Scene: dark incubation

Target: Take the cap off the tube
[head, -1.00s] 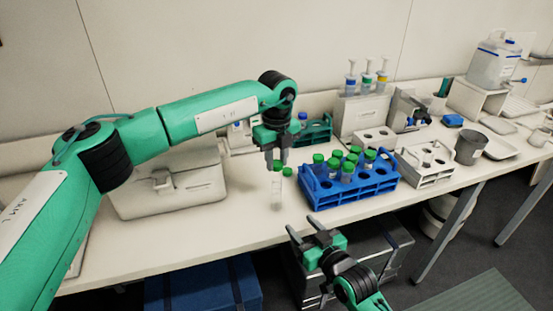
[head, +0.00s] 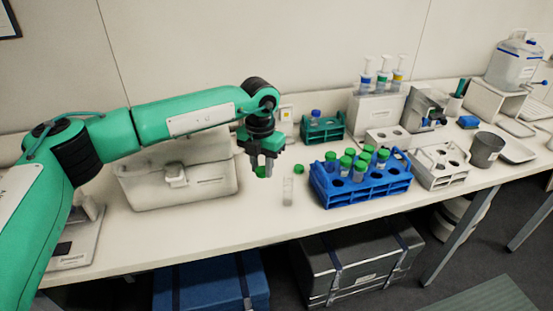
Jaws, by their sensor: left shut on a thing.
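My left gripper (head: 264,168) points down above the bench and is shut on a green cap (head: 261,172). A clear tube (head: 288,191) stands upright on the bench just right of and below the gripper in the picture. Its top is open, with no cap on it, and the gripper is apart from it. A second green cap (head: 298,169) shows just behind the tube, seemingly lying on the bench. My right gripper is out of view.
A blue rack (head: 335,200) with several green-capped tubes stands right of the tube. A green rack (head: 322,135) is behind, a white rack (head: 437,178) farther right. A pale lidded box (head: 180,188) stands left. The bench front (head: 250,225) is clear.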

